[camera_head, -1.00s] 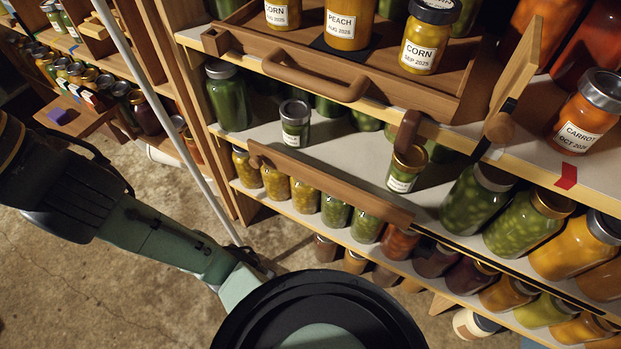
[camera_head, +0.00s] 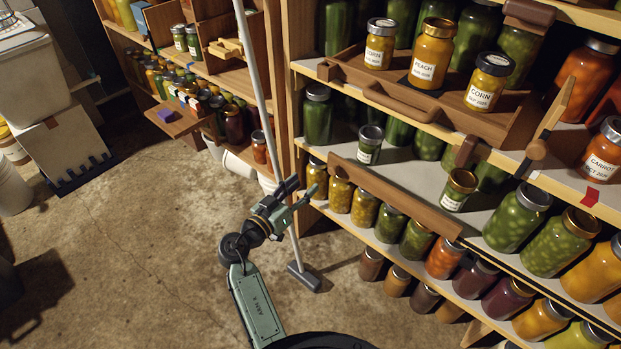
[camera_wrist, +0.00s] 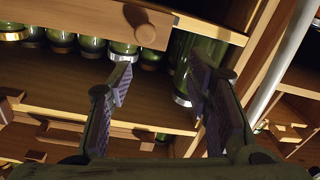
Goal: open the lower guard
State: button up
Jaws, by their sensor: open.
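The lower guard (camera_head: 382,188) is a brown wooden bar lying level across the left part of the middle shelf's front. In the wrist view, which is upside down, the lower guard (camera_wrist: 85,14) crosses the top with a round wooden knob (camera_wrist: 146,33) on its face. Its knob is not clear in the head view. My gripper (camera_head: 301,194) is open and empty, left of the guard's left end, apart from it. In the wrist view my gripper's fingers (camera_wrist: 160,85) are spread, with the knob beyond them and slightly left of their middle.
Small jars (camera_head: 370,145) and (camera_head: 459,190) stand behind the guard. A tall green jar (camera_head: 317,115) stands near the shelf's left end. A grey pole (camera_head: 263,85) leans left of the shelf, close to my gripper. A handled tray (camera_head: 400,101) is above. Open floor lies left.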

aim_at(331, 171)
jog(key=shift+h, duration=0.5)
jog(key=p+x, duration=0.1)
jog(key=x, duration=0.2)
jog(key=d+p+x, duration=0.1)
jog(key=x, duration=0.3)
jog(key=s+f+p+x, duration=0.1)
jog(key=x, duration=0.2)
jog(key=shift+w+d, duration=0.3)
jog(key=shift+d, duration=0.2)
grip_shut()
